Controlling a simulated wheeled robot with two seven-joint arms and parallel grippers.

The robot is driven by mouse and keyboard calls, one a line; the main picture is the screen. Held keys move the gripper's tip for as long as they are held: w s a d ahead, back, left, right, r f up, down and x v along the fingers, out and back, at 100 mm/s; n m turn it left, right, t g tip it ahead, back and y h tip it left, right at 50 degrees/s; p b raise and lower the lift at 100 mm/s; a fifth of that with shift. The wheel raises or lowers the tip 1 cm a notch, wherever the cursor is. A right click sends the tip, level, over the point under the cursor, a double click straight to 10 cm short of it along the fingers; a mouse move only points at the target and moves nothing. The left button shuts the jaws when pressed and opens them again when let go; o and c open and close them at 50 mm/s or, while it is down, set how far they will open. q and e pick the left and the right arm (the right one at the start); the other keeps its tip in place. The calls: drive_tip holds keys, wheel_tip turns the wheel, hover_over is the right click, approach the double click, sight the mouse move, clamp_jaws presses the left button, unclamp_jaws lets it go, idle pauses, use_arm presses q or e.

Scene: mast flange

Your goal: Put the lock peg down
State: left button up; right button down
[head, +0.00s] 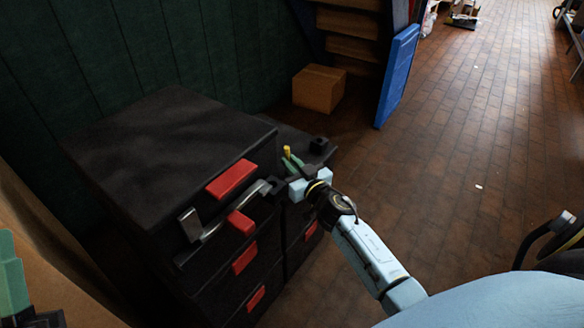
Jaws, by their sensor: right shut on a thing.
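My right gripper (290,166) is over the near edge of the lower black cabinet top, beside the taller black cabinet. It is shut on a small yellow piece, which looks like the lock peg (287,152). Only the peg's top shows above the green fingers; the rest is hidden by the gripper. Whether the peg touches anything below cannot be told. My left gripper (12,280) shows only in part at the bottom left corner, as a green finger and dark parts, so its opening cannot be judged.
The taller black cabinet (160,140) has red handles and a silver bar (215,228) on its front. The lower cabinet top (287,135) carries a small black block (318,145). A cardboard box (318,88) and blue panel (398,75) stand behind. Brick floor at right is mostly clear.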

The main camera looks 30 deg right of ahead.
drive_tip(key=shift+f, duration=0.15)
drive_tip(key=c, duration=1.5)
unclamp_jaws()
use_arm(q)
drive_tip(key=shift+s+r, duration=0.1)
drive_tip(key=shift+s, duration=0.05)
use_arm(e)
drive_tip(key=shift+o, duration=0.2)
